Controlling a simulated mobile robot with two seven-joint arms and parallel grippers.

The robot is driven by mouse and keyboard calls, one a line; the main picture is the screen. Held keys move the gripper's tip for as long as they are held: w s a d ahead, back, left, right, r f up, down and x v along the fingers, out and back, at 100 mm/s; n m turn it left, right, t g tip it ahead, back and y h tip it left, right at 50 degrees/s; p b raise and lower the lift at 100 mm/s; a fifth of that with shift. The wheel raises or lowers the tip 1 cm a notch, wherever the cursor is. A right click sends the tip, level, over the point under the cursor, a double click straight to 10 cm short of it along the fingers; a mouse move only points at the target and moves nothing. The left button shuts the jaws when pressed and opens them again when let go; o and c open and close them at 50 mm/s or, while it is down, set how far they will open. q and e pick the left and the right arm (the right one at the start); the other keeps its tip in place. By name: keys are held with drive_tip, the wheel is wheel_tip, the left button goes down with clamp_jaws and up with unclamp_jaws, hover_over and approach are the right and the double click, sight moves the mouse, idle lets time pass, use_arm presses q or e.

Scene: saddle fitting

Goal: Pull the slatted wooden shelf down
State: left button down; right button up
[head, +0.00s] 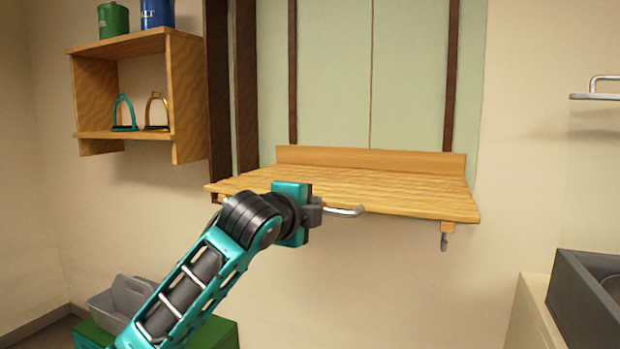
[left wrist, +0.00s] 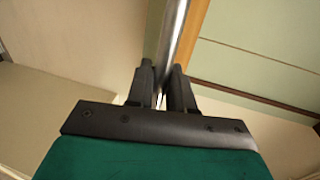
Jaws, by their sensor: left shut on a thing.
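The slatted wooden shelf (head: 370,190) juts out from the wall and lies about level in the head view, with a raised wooden board (head: 370,160) along its back. A metal bar handle (head: 346,211) shows at its front edge. My left gripper (head: 318,210) is in front of that edge, shut on the handle. In the left wrist view the handle (left wrist: 178,35) runs between the closed fingers (left wrist: 163,97). The fingers and arm hide the handle's left part and some of the shelf's front edge. My right gripper is not in view.
A wooden wall shelf (head: 190,95) with two stirrups and two tins hangs at the upper left. A grey caddy (head: 105,305) stands low left on a green surface. A dark sink-like box (head: 590,300) is at the lower right. The space below the slatted shelf looks clear.

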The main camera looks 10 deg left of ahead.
use_arm(q)
drive_tip(key=shift+f, duration=1.35)
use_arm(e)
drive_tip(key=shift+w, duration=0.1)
use_arm(q)
drive_tip(key=shift+f, duration=0.1)
drive_tip(key=c, duration=1.2)
unclamp_jaws()
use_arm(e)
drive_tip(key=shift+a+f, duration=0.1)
use_arm(q)
drive_tip(key=shift+s+r, duration=0.1)
drive_tip(key=shift+r, duration=0.1)
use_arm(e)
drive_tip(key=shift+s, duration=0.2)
use_arm(q)
drive_tip(key=p+v, duration=0.1)
drive_tip(key=v, duration=1.1)
drive_tip(key=shift+s+a, duration=0.15)
drive_tip(key=shift+s, duration=0.2)
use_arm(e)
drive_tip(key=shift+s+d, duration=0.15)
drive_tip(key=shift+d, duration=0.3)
